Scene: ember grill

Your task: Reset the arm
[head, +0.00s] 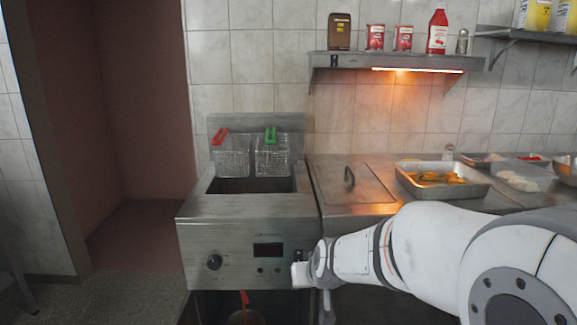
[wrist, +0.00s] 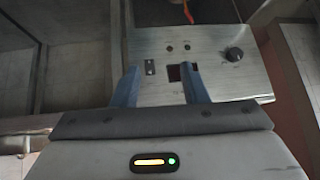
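My arm reaches in from the lower right of the head view, and its white end is in front of the fryer's (head: 245,215) right front corner. My gripper (wrist: 160,75) shows in the wrist view as two blue fingers held well apart, with nothing visible between them. Behind the fingers is the fryer's steel control panel (wrist: 215,85), with a dark display and a black knob (wrist: 234,54). I cannot tell whether the fingers touch the panel. The fingers are not clear in the head view.
Two wire baskets with a red handle (head: 219,136) and a green handle (head: 271,136) hang at the fryer's back. A metal tray of food (head: 443,180) stands on the right counter. A shelf (head: 395,62) with bottles and tins is above. Open floor (head: 130,260) lies left.

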